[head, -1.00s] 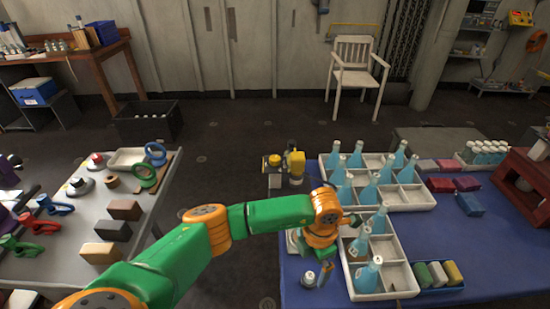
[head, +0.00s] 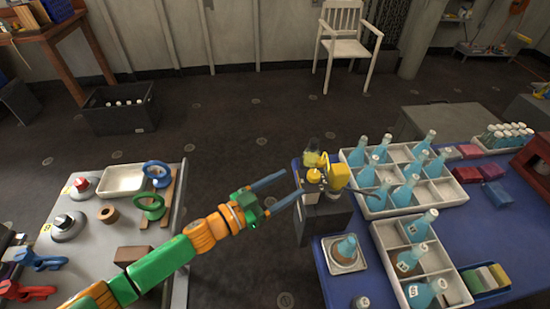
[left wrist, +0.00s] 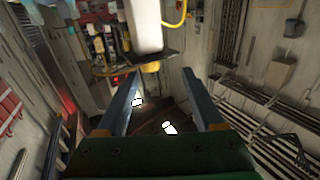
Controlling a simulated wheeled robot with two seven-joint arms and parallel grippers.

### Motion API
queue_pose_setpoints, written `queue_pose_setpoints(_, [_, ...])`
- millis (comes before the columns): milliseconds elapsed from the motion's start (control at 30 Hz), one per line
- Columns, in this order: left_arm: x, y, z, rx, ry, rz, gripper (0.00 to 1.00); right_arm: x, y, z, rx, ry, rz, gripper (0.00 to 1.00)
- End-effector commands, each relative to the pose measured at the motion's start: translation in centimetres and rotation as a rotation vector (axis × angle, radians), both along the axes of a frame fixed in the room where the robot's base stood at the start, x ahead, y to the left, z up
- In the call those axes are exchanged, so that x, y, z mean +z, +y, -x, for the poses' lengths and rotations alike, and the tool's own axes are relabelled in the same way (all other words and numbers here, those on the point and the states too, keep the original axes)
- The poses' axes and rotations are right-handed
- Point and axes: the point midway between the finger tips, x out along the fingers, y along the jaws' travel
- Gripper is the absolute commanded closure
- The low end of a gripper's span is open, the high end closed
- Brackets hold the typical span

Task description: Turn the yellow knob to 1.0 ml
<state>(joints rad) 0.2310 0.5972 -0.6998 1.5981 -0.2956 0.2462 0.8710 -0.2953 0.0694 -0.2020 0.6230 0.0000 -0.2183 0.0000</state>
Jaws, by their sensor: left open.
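In the left wrist view, a white cylinder with a yellow end (left wrist: 150,67) shows beyond the open fingers. My right gripper is not in view.
White divided trays (head: 455,289) with several bottles lie to the right. A grey table (head: 95,245) with tools stands left. Open floor lies between the tables.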

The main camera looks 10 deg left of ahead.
Motion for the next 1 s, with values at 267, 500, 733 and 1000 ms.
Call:
queue_pose_setpoints(267, [0.1, -3.8, -3.8, 0.000, 0.000, 0.004, 0.31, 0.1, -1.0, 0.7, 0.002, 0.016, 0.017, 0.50])
queue_pose_setpoints(500, [0.1, -4.8, -4.7, -0.002, -0.001, 0.001, 0.31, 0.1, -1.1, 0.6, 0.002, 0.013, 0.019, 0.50])
queue_pose_setpoints(733, [0.1, -4.8, -4.7, -0.003, -0.003, 0.000, 0.60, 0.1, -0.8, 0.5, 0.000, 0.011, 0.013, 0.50])
queue_pose_setpoints(1000, [0.1, -4.8, -4.7, -0.004, -0.003, 0.000, 1.00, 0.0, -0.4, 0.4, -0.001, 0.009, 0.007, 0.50])
